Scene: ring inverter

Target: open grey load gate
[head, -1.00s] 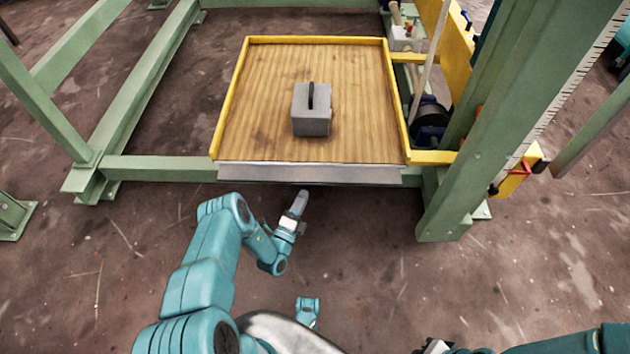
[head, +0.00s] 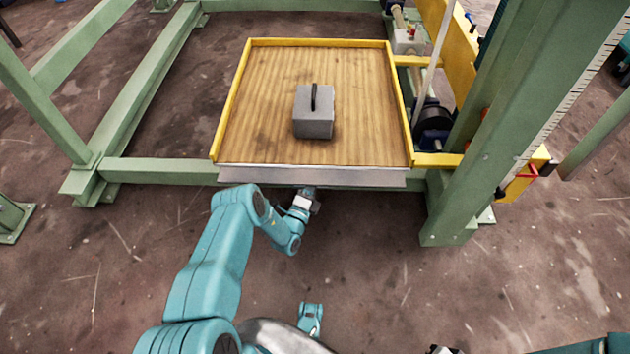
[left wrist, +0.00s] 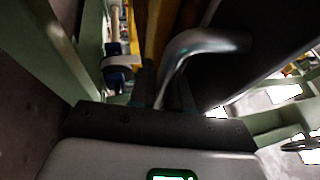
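The grey load gate (head: 310,177) is a long metal strip along the front edge of the wooden platform. It hangs below the platform's front edge. My left gripper (head: 308,192) is at the gate's lower edge, near its middle, with its fingertips hidden under it. In the left wrist view, a bent silver bar handle (left wrist: 205,42) runs down between the dark fingers of my left gripper (left wrist: 165,92). Whether the fingers are closed on it is unclear. My right gripper (head: 442,349) barely shows at the bottom edge; its fingers are not clear.
A grey block (head: 314,112) with a dark handle sits on the wooden platform (head: 255,125), inside its yellow rim. A green post (head: 490,150) stands to the right, and a green beam (head: 160,172) runs to the left. The floor in front is clear.

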